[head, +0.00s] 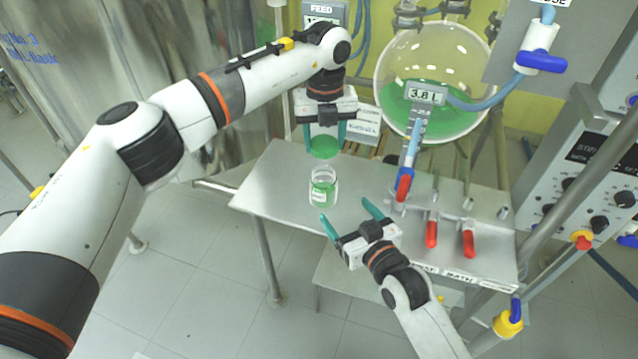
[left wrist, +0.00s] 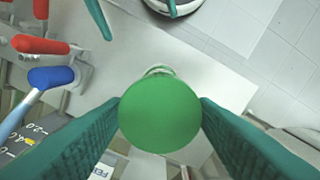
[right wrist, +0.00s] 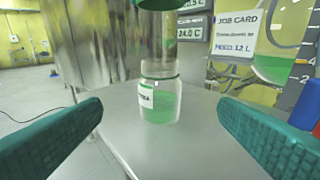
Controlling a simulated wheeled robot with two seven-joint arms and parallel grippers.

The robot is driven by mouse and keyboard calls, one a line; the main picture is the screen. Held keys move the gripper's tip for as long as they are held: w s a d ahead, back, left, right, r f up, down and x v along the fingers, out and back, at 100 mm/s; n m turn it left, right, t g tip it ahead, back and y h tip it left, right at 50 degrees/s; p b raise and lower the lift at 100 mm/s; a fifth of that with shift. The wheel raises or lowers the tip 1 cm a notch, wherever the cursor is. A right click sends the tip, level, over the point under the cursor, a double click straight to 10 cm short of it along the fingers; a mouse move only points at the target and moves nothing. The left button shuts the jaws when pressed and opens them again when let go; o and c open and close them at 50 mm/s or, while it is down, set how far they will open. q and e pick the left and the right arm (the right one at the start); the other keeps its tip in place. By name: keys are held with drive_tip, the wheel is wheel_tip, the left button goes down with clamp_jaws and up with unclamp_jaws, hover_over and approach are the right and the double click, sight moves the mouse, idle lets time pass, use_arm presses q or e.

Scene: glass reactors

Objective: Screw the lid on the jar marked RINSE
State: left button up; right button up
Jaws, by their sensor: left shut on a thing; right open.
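A small clear glass jar (head: 323,190) with green liquid and a white label stands upright and uncovered on the steel table. In the right wrist view the jar (right wrist: 160,112) shows its label side-on; I cannot read it fully. My left gripper (head: 324,138) is shut on the round green lid (head: 323,149), held level above the jar with a gap between. In the left wrist view the lid (left wrist: 160,115) hides most of the jar. My right gripper (head: 346,210) is open and empty, in front of the jar, fingers pointing towards it.
The steel table (head: 268,198) is clear left of the jar. A control box (head: 590,170) stands far right.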

use_arm(q)
drive_tip(key=shift+s+d+r, duration=0.1)
drive_tip(key=shift+s, duration=0.1)
use_arm(e)
drive_tip(key=shift+s+d, duration=0.1)
drive_tip(key=shift+s, duration=0.05)
drive_tip(key=shift+w, duration=0.3)
use_arm(q)
drive_tip(key=shift+w, duration=0.15)
use_arm(e)
drive_tip(key=x, duration=1.2)
drive_tip(key=shift+s, duration=0.1)
drive_tip(key=shift+c, duration=0.3)
drive_tip(key=c, duration=1.4)
use_arm(q)
hover_over(324, 167)
drive_tip(key=s, duration=0.3)
drive_tip(key=shift+w+f, duration=0.15)
drive_tip(key=shift+f, duration=1.15)
drive_tip(key=shift+w+f, duration=0.1)
drive_tip(key=shift+f, duration=1.2)
drive_tip(key=shift+f, duration=0.9)
drive_tip(key=shift+f, duration=0.55)
